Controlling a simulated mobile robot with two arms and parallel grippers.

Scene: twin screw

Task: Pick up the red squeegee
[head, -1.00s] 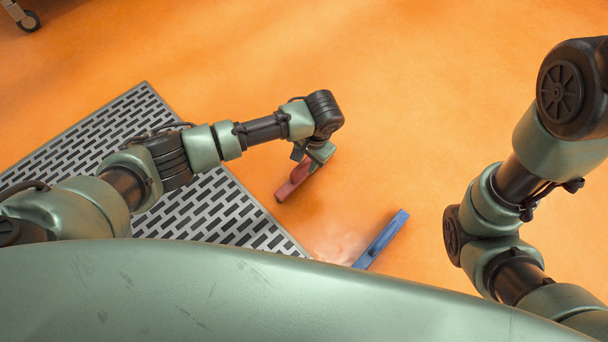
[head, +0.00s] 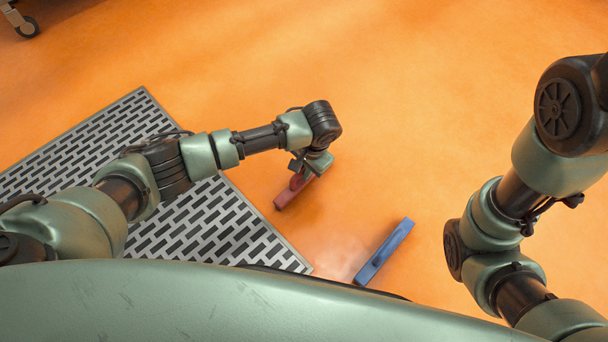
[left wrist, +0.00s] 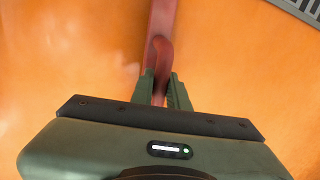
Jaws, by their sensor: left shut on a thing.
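The red squeegee (head: 292,192) is at my left gripper (head: 303,174), right of the grey grating in the head view. In the left wrist view the red squeegee (left wrist: 161,38) runs up from between the two fingers of my left gripper (left wrist: 160,88), which is shut on it. The gripper hides part of the squeegee in the head view. I cannot tell whether the squeegee touches the floor. My right arm shows at the right of the head view, but its gripper is out of view.
A blue bar-shaped object (head: 383,252) lies on the orange floor (head: 430,110), right of the red squeegee. A grey slotted grating (head: 215,222) lies at the left. A caster wheel (head: 27,27) stands at the top left. The floor beyond my left arm is clear.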

